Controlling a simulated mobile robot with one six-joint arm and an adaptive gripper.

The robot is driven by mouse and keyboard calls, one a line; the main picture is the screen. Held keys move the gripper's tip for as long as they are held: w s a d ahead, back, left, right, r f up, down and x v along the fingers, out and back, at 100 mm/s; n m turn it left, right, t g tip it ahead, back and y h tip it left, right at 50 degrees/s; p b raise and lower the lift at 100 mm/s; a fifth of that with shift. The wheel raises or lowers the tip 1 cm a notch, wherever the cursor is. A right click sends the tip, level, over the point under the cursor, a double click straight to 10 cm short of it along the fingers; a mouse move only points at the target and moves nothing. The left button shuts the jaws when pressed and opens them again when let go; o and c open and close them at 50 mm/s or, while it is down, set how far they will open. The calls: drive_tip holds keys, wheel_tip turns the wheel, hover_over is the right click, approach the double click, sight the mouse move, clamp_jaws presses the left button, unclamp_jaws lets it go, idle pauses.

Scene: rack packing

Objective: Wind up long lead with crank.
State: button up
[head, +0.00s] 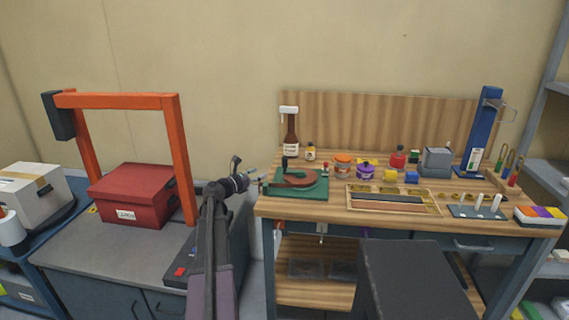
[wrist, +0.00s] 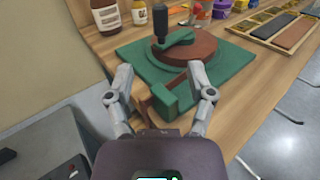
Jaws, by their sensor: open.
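A green winder base (head: 322,188) stands on the wooden bench near its left front corner; it also shows in the wrist view (wrist: 140,53). On it lies a round brown reel (wrist: 200,47) with a green crank arm (wrist: 178,38) and an upright black crank handle (wrist: 160,22). A green block (wrist: 178,96) sits at the base's near edge, with a brown strip (wrist: 147,108) beside it, perhaps the lead. My gripper (head: 256,178) is open and empty at the bench's left edge. In the wrist view its fingers (wrist: 160,74) straddle the near base edge, short of the handle.
A brown bottle (head: 291,135) and a small jar (head: 310,152) stand behind the winder. A framed tray (head: 391,188) lies to its right, with several pots behind. A red box (head: 133,193) under an orange frame (head: 180,150) stands on the left counter.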

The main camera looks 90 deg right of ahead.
sight(283, 163)
drive_tip(key=shift+s+d, duration=0.1)
drive_tip(key=x, duration=1.3)
drive_tip(key=shift+s+d, duration=0.2)
drive_tip(key=shift+s, duration=0.05)
clamp_jaws()
